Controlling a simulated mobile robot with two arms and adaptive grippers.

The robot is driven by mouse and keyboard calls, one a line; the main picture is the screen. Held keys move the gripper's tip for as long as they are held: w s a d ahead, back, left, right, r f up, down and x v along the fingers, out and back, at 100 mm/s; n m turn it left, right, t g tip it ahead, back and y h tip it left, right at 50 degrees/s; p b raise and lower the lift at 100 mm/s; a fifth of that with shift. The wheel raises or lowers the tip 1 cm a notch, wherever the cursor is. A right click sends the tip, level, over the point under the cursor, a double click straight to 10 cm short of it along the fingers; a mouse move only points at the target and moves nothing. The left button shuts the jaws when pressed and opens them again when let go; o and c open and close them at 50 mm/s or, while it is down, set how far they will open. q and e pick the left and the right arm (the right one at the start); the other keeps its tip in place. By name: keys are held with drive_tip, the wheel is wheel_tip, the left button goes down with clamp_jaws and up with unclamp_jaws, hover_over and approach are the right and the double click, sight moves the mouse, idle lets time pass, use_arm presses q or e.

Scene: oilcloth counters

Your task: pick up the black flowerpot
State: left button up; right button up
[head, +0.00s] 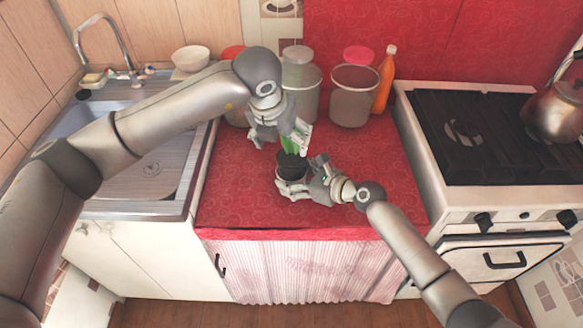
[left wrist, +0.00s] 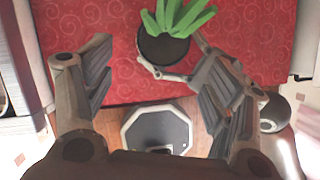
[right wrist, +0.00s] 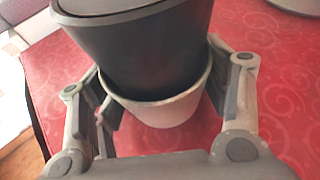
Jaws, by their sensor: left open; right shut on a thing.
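The black flowerpot (head: 291,163) with green leaves stands upright near the middle of the red counter. It also shows in the left wrist view (left wrist: 163,48) and large in the right wrist view (right wrist: 145,45). Its lower part is inside a whitish outer pot (right wrist: 165,108). My right gripper (head: 292,186) is low at the pot, with its fingers on either side of the whitish pot and shut on it. My left gripper (head: 278,132) is open and empty above and behind the flowerpot, and its near finger side partly hides the leaves in the head view.
Two translucent canisters (head: 353,97) (head: 302,85) and an orange bottle (head: 384,80) stand at the back of the counter. The stove (head: 420,150) with a kettle (head: 556,112) is right, the sink (head: 85,120) left. The counter's front left is clear.

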sight(291, 156)
drive_tip(key=shift+f, duration=0.1)
use_arm(q)
drive_tip(key=shift+m+t, duration=0.3)
drive_tip(key=shift+m, duration=0.5)
drive_tip(key=x, duration=1.1)
drive_tip(key=shift+s+d+f, duration=0.2)
drive_tip(key=shift+d+f, duration=0.05)
drive_tip(key=c, duration=0.8)
drive_tip(key=shift+r, duration=0.1)
drive_tip(key=shift+c, duration=0.8)
drive_tip(key=shift+r, duration=0.3)
wheel_tip(291, 156, up, 9)
drive_tip(key=shift+r, duration=0.2)
use_arm(e)
drive_tip(key=o, duration=1.1)
drive_tip(key=shift+o, duration=0.2)
